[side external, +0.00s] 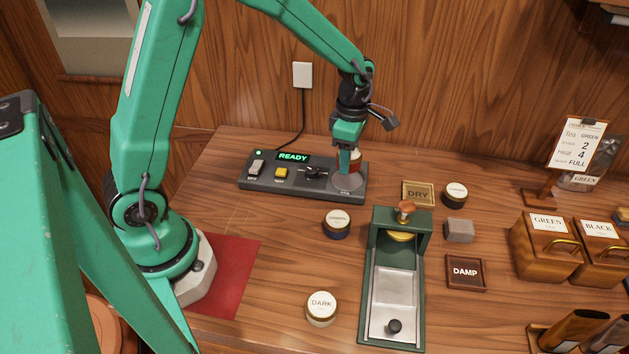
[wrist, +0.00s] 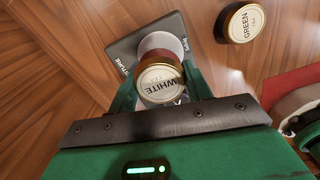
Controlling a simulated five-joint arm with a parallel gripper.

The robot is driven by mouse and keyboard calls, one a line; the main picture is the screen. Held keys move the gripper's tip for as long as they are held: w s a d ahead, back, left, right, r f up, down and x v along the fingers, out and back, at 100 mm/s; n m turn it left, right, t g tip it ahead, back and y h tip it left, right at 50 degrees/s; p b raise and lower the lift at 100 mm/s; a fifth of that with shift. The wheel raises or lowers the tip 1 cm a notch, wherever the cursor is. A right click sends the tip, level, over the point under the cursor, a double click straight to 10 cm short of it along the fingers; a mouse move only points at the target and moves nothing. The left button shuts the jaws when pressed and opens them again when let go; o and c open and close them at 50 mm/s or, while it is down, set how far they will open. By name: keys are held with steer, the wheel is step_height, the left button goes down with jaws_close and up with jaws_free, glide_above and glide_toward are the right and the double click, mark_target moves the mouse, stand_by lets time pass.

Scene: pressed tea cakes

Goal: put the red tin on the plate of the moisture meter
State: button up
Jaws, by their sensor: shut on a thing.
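The red tin (side external: 355,160) has a pale lid and is partly hidden by my gripper (side external: 347,172) in the side view. In the wrist view its lid (wrist: 160,84) reads WHITE, with a strip of the red side showing. My gripper is shut on the tin, with one green finger (wrist: 196,82) visible at its right. The moisture meter (side external: 262,184) is a dark box with a lit READY display. Its round plate (side external: 348,183) is at the right end, just below the tin. I cannot tell whether the tin touches the plate.
A green press (side external: 371,290) stands in front, near DRY (side external: 418,193) and DAMP (side external: 466,272) trays. Wooden boxes (side external: 540,248) are at the right.

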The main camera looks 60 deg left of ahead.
steer(key=shift+f, duration=1.95)
steer(key=shift+f, duration=0.1)
steer(key=o, duration=1)
step_height(320, 180, up, 12)
steer(key=shift+r, duration=0.1)
